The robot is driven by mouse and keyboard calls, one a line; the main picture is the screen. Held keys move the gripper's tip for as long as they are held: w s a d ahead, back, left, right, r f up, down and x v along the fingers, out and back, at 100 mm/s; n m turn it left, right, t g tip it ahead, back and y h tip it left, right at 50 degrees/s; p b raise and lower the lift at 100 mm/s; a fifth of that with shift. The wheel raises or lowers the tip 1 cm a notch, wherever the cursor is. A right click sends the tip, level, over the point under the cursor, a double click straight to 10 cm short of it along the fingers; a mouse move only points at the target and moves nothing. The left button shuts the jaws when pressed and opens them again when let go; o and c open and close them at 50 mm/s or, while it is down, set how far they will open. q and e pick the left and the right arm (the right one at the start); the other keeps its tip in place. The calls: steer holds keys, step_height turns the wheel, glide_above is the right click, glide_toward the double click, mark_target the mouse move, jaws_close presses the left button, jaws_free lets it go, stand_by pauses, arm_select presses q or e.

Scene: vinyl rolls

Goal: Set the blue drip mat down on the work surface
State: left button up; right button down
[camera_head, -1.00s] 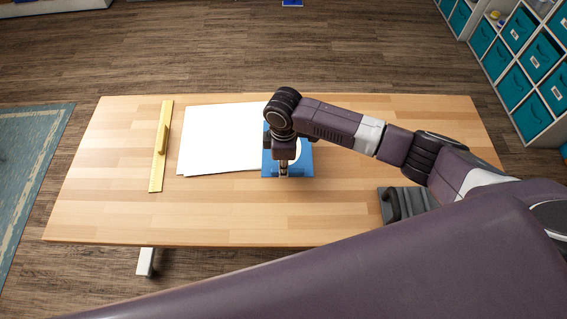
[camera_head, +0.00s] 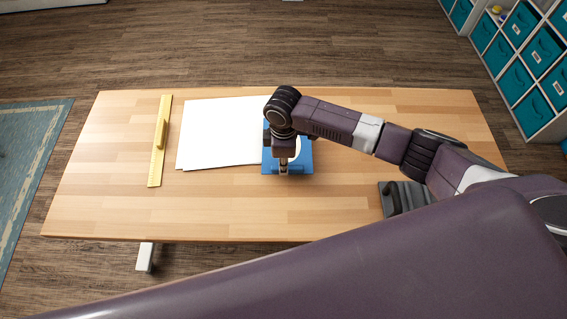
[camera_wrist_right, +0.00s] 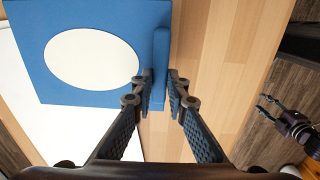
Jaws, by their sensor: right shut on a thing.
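The blue drip mat (camera_head: 304,166) is a flat square with a white disc (camera_wrist_right: 92,58) and a raised blue grip bar (camera_wrist_right: 161,52) along one edge. My right gripper (camera_head: 284,170) is over the mat and hides part of it. In the right wrist view my right gripper (camera_wrist_right: 160,78) is shut on the grip bar, one finger on each side. The mat appears level over the wooden work surface (camera_head: 230,208) and overlaps the white sheets; whether it touches is unclear. My left gripper (camera_wrist_right: 268,106) shows small at the right of the wrist view, fingers apart and empty.
White sheets (camera_head: 220,135) lie left of the mat. A yellow ruler with a grip (camera_head: 156,165) lies further left. A dark grey tool with a handle (camera_head: 408,199) sits at the right front, partly behind my arm. The table is bare in front of the mat.

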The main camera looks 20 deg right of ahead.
steer(key=shift+f, duration=0.1)
steer(key=shift+f, duration=0.4)
steer(key=shift+f, duration=0.1)
steer(key=shift+f+b, duration=0.3)
steer(key=shift+f, duration=0.25)
steer(key=shift+f, duration=0.1)
stand_by(0.4)
steer(key=shift+s+f, duration=0.1)
steer(key=shift+f, duration=0.45)
stand_by(0.5)
steer(key=shift+r+p, duration=0.25)
steer(key=shift+p, duration=0.1)
